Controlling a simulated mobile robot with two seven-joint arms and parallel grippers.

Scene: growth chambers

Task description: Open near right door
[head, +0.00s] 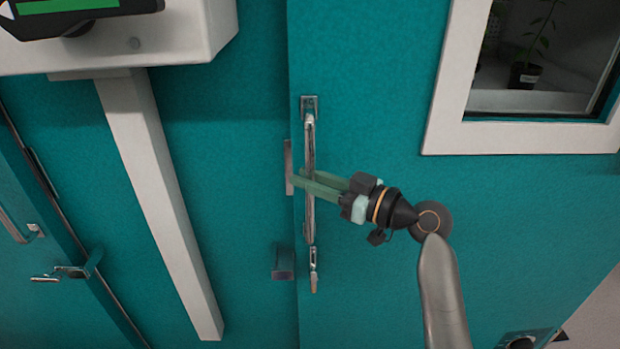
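The near right door (390,240) is a teal panel with a white-framed window. Its left edge lies along the chamber front, and it looks shut. A long upright metal handle (309,140) is mounted near that edge. My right gripper (300,178) comes in from the right at the handle's middle. Its pale green fingers reach across the bar, and their tips lie near the door's edge. The fingers overlap the bar, so I cannot tell whether they grip it. My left gripper is not in view.
A white housing with a dark display (80,12) juts out at upper left, with a white post (165,200) below it. Another door's latch (70,271) is at far left. Potted plants (525,75) show through the window. Pale floor shows at lower right.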

